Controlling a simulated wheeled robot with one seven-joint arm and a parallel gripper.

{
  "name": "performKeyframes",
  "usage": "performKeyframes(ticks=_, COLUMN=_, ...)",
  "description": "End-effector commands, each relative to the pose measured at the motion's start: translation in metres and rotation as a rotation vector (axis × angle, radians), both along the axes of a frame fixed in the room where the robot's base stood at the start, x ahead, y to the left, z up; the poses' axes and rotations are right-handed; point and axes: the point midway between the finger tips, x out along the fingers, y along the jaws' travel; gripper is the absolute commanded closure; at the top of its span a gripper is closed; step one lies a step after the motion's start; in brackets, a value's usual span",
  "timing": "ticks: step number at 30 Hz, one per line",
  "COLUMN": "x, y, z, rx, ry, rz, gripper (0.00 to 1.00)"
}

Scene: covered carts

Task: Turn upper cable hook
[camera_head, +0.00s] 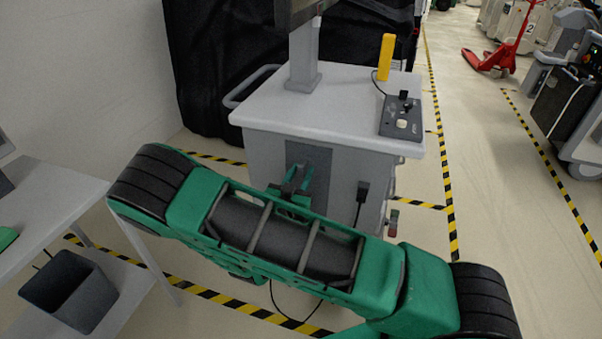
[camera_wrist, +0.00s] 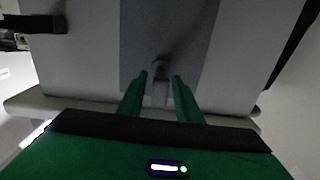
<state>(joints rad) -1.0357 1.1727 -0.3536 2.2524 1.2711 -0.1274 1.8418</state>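A white cart (camera_head: 335,105) stands ahead of me, with a dark grey panel (camera_head: 308,160) on its front. My gripper (camera_head: 297,178) reaches toward this panel, and my arm covers the lower front of the cart. In the wrist view, the two green fingers (camera_wrist: 160,80) are apart, with a small grey hook (camera_wrist: 160,72) between their tips on the panel (camera_wrist: 165,30). A gap shows on both sides of the hook, though contact is hard to judge in the dim light. The hook's full shape is hidden in the head view.
A black plug with cable (camera_head: 362,191) hangs on the cart front, right of the panel. A control box (camera_head: 401,117) and yellow post (camera_head: 385,57) are on top. A grey table (camera_head: 50,195) with a dark bin (camera_head: 68,290) stands at left. Striped tape marks the floor.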

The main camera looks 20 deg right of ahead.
Motion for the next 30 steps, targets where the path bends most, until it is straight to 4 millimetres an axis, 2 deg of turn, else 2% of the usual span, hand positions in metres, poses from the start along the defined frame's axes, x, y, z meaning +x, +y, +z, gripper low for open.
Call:
performKeyframes(ticks=9, x=0.000, y=0.001, z=0.002, rx=-0.003, ry=-0.004, rz=0.001, gripper=0.62)
performKeyframes(ticks=13, x=-0.006, y=0.006, z=0.002, rx=-0.003, ry=-0.004, rz=0.003, gripper=0.62)
performKeyframes(ticks=24, x=-0.059, y=0.044, z=0.002, rx=-0.002, ry=-0.003, rz=0.005, gripper=0.62)
performKeyframes(ticks=30, x=-0.079, y=0.059, z=0.001, rx=-0.002, ry=-0.002, rz=0.003, gripper=0.62)
